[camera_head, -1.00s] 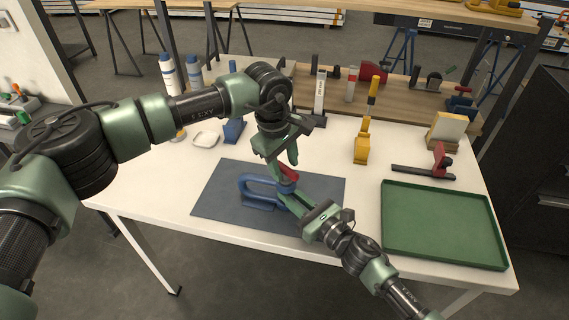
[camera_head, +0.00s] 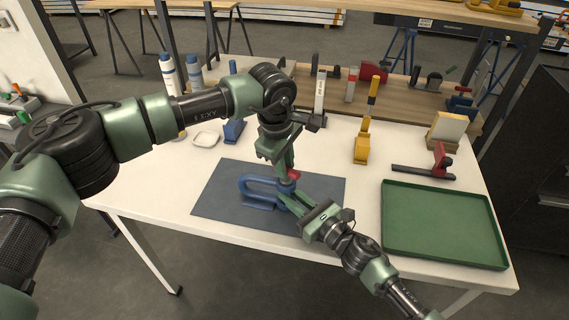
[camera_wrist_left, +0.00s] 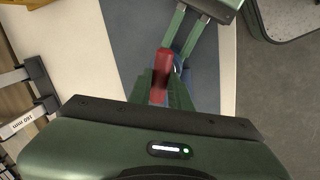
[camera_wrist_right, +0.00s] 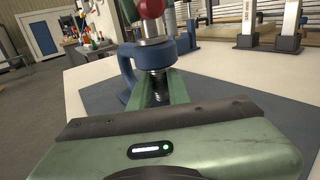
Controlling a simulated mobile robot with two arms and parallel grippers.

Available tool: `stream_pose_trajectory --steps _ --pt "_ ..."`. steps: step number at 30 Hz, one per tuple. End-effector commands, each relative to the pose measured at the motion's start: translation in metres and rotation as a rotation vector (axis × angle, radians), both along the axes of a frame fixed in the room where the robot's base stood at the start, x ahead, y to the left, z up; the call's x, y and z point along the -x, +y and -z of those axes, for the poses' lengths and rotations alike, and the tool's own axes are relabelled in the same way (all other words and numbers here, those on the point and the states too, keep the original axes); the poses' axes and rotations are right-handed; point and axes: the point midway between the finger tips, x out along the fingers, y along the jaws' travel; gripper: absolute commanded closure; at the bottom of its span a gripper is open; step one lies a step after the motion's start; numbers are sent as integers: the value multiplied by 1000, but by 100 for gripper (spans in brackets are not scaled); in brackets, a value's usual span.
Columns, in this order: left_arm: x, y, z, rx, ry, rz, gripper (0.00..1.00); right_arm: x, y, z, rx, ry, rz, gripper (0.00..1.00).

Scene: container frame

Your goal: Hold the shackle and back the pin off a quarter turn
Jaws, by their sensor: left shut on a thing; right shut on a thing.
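The blue shackle (camera_head: 258,183) lies over the blue-grey mat, its pin end to the right. Its blue eye (camera_wrist_right: 178,47) and the threaded part of the pin (camera_wrist_right: 158,84) show in the right wrist view. The pin's red handle (camera_head: 294,175) is on top; it also shows in the left wrist view (camera_wrist_left: 160,74). My left gripper (camera_head: 287,172) reaches down from above and is shut on the red handle. My right gripper (camera_head: 284,198) comes from the lower right and is shut on the shackle at the pin end; the exact contact is partly hidden.
The mat (camera_head: 215,205) lies on a white table. An empty green tray (camera_head: 440,258) is at the right. A red-and-black clamp (camera_head: 437,165), a yellow tool (camera_head: 361,148) and a small white dish (camera_head: 206,138) stand behind. The table's front edge is close to the mat.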

Motion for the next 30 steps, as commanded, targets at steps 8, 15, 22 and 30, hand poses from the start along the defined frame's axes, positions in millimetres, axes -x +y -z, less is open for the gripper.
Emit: stream_pose_trajectory --steps 8,15,22,30 --pt "1 -2 -1 1 -2 -250 100 0 -1 1 1 2 2 100" --pt "2 -4 -1 2 -1 -478 100 0 -1 1 2 2 2 100" --pt "3 -5 0 2 0 -696 100 0 -1 2 2 2 2 100" --pt "3 -6 0 0 1 -949 100 0 0 2 2 3 1 100"
